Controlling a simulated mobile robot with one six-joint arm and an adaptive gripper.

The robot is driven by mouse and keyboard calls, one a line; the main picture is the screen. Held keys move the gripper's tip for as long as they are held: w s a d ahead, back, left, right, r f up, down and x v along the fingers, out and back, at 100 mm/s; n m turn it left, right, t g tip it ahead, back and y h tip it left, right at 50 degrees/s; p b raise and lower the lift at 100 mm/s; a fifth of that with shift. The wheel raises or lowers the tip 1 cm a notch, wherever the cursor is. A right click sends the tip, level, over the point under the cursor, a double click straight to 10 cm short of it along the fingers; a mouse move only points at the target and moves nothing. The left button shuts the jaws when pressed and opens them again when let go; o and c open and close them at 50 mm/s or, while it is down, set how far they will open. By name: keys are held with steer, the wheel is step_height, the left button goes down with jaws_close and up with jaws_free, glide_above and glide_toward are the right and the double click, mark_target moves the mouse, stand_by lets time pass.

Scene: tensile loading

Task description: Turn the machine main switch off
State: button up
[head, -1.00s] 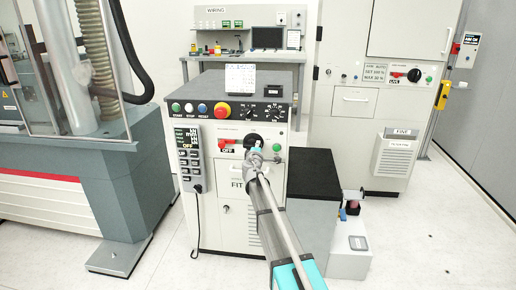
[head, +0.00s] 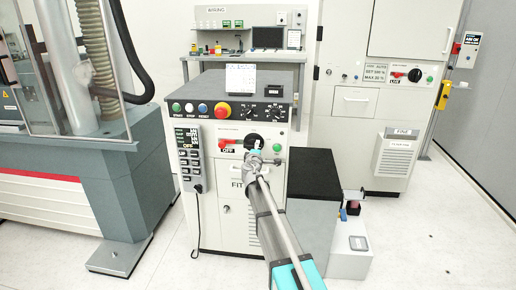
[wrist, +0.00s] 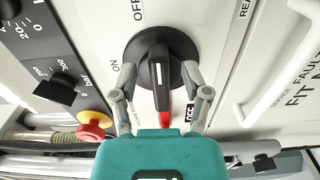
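The main switch (wrist: 158,65) is a black rotary knob on the pale front panel of the middle cabinet; it also shows in the head view (head: 253,141). In the wrist view its bar handle lies in line with the OFF mark, white stripe toward OFF; the ON mark is to the left. A red piece (wrist: 165,119) shows at the near end.
A red-and-yellow emergency button (wrist: 91,125) sits beside the switch panel; it also shows in the head view (head: 222,110). A hanging control pendant (head: 188,158) is left of the switch. A black-topped block (head: 313,172) stands right of the cabinet. Floor at the front is clear.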

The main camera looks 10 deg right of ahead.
steer(key=v, duration=0.9)
steer(key=shift+s+a, duration=0.2)
steer(key=shift+s, duration=0.15)
steer(key=s+d+f+m+g+h, duration=0.1)
steer(key=s+d+f+m+g, duration=0.35)
steer(key=s, duration=0.35)
steer(key=s+d+f+m+g+h, duration=0.1)
steer(key=s+d+f+m+g, duration=0.35)
steer(key=s+f+m, duration=0.2)
steer(key=s+a+f+m+g+y+p, duration=0.1)
steer(key=s+a+f+m+g+y, duration=0.2)
steer(key=s, duration=0.7)
steer(key=s+a+f+g+y, duration=0.3)
steer(key=s+a+g+y, duration=0.2)
steer(key=s, duration=0.5)
step_height(320, 180, up, 26)
steer(key=p, duration=2.6)
steer(key=shift+f, duration=0.15)
steer(key=shift+d, duration=0.15)
